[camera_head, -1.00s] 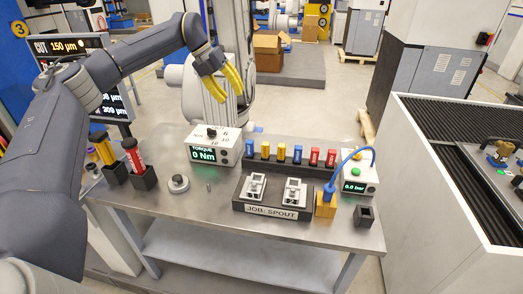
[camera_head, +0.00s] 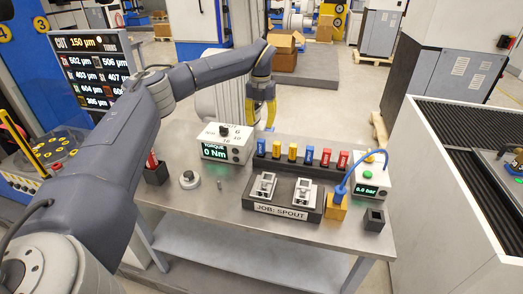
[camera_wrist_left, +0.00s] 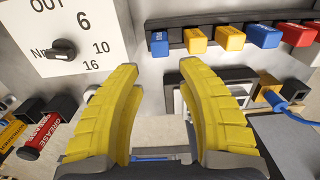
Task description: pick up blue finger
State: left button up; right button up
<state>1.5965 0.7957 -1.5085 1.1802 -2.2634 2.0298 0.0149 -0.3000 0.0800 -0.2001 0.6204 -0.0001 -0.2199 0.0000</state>
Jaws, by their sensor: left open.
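Two blue fingers stand in the dark rack (camera_head: 300,170) at the back of the table. One blue finger (camera_head: 262,146) is at the rack's left end and also shows in the left wrist view (camera_wrist_left: 159,43). The other blue finger (camera_head: 309,155) is between a yellow and a red one, and shows in the wrist view too (camera_wrist_left: 263,35). My left gripper (camera_head: 264,126) has yellow fingers and is open and empty, above and behind the rack's left end. In the wrist view the left-end blue finger shows just beyond the gap between its fingertips (camera_wrist_left: 158,72). My right gripper is not in view.
A torque box (camera_head: 227,142) stands left of the rack. A job fixture (camera_head: 285,205) with two metal parts lies in front. A blue-hosed tool in a yellow block (camera_head: 337,208) and a pressure box (camera_head: 371,183) are at right.

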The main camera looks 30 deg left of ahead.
aim_at(261, 140)
pick_arm(q)
jog(key=shift+w+f, duration=0.15)
jog(key=shift+f, duration=5)
grip_shut()
